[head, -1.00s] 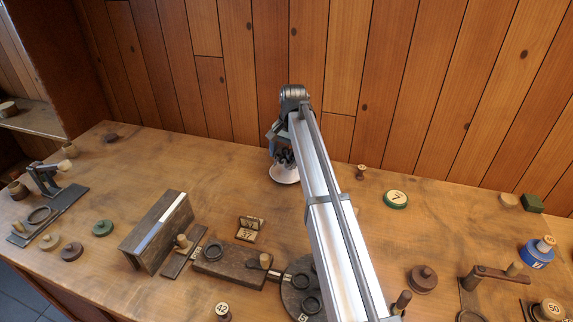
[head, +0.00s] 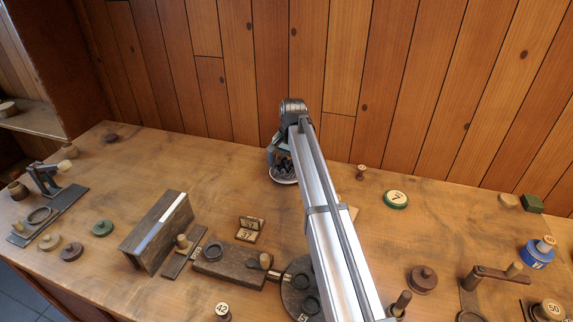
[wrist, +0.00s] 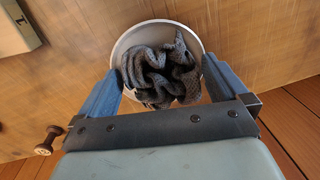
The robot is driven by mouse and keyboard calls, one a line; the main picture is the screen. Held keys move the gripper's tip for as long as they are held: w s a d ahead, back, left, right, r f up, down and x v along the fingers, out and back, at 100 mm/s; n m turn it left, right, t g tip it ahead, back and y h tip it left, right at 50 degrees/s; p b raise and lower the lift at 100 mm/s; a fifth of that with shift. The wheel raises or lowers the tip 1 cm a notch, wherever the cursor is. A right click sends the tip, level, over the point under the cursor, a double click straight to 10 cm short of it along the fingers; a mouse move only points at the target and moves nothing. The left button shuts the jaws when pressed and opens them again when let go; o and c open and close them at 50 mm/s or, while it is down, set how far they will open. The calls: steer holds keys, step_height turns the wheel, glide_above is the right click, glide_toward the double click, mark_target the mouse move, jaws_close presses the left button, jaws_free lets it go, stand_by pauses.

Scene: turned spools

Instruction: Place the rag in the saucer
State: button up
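The rag (wrist: 160,68) is a dark grey, crumpled cloth. In the wrist view it lies bunched inside the round pale saucer (wrist: 128,38), whose rim shows around it. In the head view the rag (head: 283,170) and the saucer (head: 284,182) are at the back of the bench, partly hidden by my arm. My gripper (wrist: 160,70) points down over the saucer, its blue fingers spread wide on either side of the rag. A sliver of saucer shows between the rag and the right finger. Contact at the left finger is unclear.
A small turned spool (head: 361,172) stands right of the saucer, and a green disc marked 7 (head: 396,199) is farther right. A hinged number block (head: 250,229) and a wooden stand (head: 158,233) are nearer the front. The wooden wall is close behind.

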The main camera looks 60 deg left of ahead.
mark_target(290, 167)
step_height(290, 167, up, 12)
steer(key=d, duration=0.1)
steer(key=shift+w, duration=0.4)
stand_by(0.3)
stand_by(0.4)
